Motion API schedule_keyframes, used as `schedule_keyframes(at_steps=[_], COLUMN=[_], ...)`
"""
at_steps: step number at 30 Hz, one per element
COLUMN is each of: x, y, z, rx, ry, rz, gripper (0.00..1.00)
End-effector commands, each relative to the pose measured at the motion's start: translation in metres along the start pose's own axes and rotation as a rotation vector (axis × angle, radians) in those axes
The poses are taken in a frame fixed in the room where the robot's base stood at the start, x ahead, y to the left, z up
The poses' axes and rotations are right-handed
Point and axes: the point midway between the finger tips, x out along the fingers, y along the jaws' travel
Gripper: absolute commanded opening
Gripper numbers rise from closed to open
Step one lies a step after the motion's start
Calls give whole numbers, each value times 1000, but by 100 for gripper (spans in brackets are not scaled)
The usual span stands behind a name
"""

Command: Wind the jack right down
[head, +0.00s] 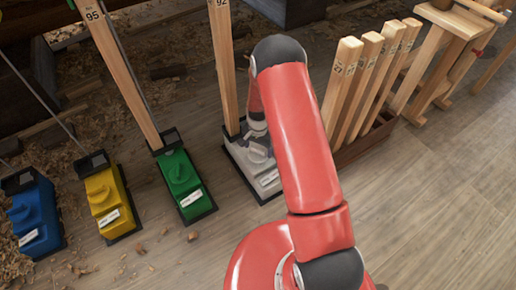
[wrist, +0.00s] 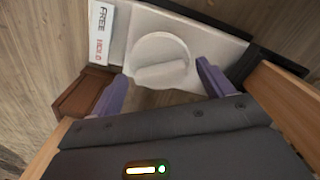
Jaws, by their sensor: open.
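Several jacks stand in a row on the floor: a blue jack (head: 35,215), a yellow jack (head: 109,203), a green jack (head: 183,186) and a white jack (head: 268,180). My arm reaches over the white jack and partly hides it. In the wrist view the white jack (wrist: 115,45) has a round knob (wrist: 160,52) with a raised grip bar. A label (wrist: 100,32) reading FREE, with red lettering beside it, is on one end. My gripper (wrist: 162,76) is open, its purple fingers on either side of the knob's near edge. I cannot tell whether they touch it.
Wooden posts stand at the green jack (head: 126,75) and white jack (head: 224,65). A wooden crate (head: 362,146) holding several numbered posts stands close right of the white jack. A wooden trestle (head: 440,60) is further right. Wood shavings lie at left; the front right floor is clear.

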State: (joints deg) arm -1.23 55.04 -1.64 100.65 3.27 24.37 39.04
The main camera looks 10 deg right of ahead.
Motion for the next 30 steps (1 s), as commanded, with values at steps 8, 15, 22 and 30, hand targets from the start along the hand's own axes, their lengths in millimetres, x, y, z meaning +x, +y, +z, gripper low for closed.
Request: schedule_keyframes(at_steps=[8, 15, 22, 30], x=[3, 3, 3, 4], y=[0, 0, 0, 0], z=[0, 0, 0, 0], rx=[-1, -1, -3, -64], ry=[0, 0, 0, 0], rz=[0, 0, 0, -1], gripper=[80, 52, 35, 35])
